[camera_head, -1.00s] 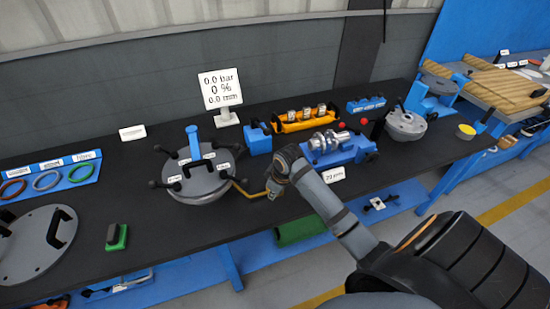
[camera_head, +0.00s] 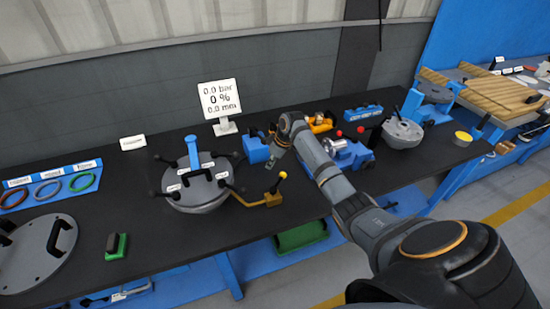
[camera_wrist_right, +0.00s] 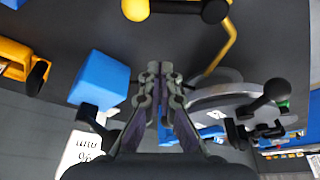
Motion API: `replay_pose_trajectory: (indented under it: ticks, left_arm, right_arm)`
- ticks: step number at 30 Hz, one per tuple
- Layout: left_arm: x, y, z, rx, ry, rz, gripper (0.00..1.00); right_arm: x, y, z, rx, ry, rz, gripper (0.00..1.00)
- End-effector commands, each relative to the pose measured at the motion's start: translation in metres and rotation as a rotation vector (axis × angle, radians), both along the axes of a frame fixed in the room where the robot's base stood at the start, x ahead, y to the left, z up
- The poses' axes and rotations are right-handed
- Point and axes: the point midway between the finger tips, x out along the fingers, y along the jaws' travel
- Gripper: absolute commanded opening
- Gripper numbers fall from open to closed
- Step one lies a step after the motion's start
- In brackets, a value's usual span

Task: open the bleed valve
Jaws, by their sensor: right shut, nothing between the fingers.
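The bleed valve (camera_head: 272,198) is a yellow fitting at the end of a yellow pipe coming off the grey flanged shell (camera_head: 205,197). Its short dark lever carries a yellow knob (camera_head: 283,175), tilted up and right in the head view. The yellow knob also shows at the top of the right wrist view (camera_wrist_right: 135,9), with part of the yellow pipe (camera_wrist_right: 228,45). My right gripper (camera_head: 267,167) is shut and empty, apart from the valve, behind and left of its lever. In the wrist view its fingertips (camera_wrist_right: 160,70) are together. My left gripper is not in view.
A blue block (camera_head: 255,148) stands close to my right gripper. A white display (camera_head: 220,99) behind reads 0.0 bar, 0 %, 0.0 mm. A blue fixture (camera_head: 352,155) is partly hidden by my right arm. The black bench is clear in front of the valve.

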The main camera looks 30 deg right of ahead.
Motion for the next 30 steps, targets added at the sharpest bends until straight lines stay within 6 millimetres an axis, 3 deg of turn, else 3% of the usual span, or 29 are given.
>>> replay_pose_trajectory:
  ticks: [6,9,15,30]
  left_arm:
    - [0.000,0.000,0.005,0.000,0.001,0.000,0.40]
    - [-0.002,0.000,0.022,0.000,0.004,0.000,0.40]
    - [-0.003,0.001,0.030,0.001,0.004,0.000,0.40]
    - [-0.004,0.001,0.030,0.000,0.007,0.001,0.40]
  right_arm:
    - [0.014,0.009,-0.043,0.001,0.002,0.000,0.00]
    - [-0.004,-0.003,-0.040,-0.005,0.003,-0.001,0.00]
    - [-0.020,-0.011,-0.047,-0.001,0.000,0.000,0.00]
    - [-0.019,-0.008,-0.048,0.000,-0.001,-0.005,0.00]
